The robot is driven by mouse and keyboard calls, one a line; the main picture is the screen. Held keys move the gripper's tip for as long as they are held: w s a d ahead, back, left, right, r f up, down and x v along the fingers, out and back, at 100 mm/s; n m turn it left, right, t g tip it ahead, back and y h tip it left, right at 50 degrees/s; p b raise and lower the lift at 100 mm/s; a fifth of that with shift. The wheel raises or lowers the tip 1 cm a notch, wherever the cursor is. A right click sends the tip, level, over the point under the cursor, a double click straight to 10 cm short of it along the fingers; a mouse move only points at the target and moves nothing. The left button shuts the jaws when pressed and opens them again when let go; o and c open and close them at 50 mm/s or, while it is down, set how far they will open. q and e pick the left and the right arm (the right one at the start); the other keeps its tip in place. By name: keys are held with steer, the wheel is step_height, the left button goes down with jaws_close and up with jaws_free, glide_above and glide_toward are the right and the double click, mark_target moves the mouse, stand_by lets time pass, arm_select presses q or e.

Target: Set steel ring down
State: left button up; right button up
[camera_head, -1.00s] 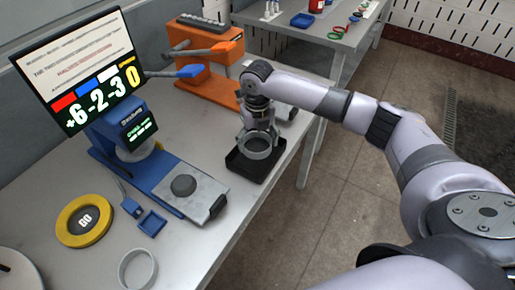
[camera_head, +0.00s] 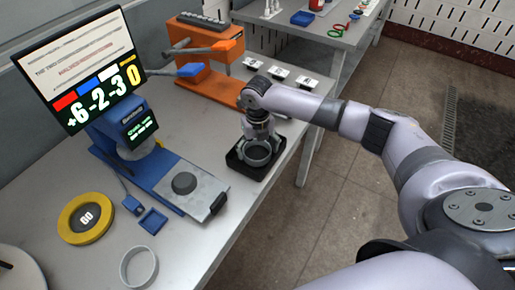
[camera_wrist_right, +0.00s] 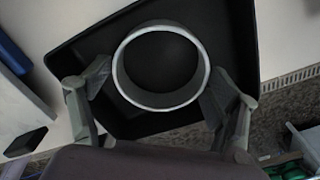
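The steel ring (camera_head: 258,153) is a short open grey cylinder. It sits low in the black tray (camera_head: 262,175) on the bench edge, its open end facing up. In the right wrist view the ring (camera_wrist_right: 162,103) lies over the dark floor of the tray (camera_wrist_right: 238,35). My right gripper (camera_head: 258,140) is above the tray, with one finger on each side of the ring. In the right wrist view the fingertips of this gripper (camera_wrist_right: 160,80) meet the ring's outer wall. The ring's underside is hidden. My left gripper is not in view.
A blue balance-like device (camera_head: 165,175) with a screen (camera_head: 80,75) stands left of the tray. An orange stand (camera_head: 205,65) and several small white blocks (camera_head: 280,73) are behind.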

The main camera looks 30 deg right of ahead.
step_height(320, 180, up, 12)
steer(key=b, duration=0.2)
steer(key=shift+r, duration=0.2)
stand_by(0.7)
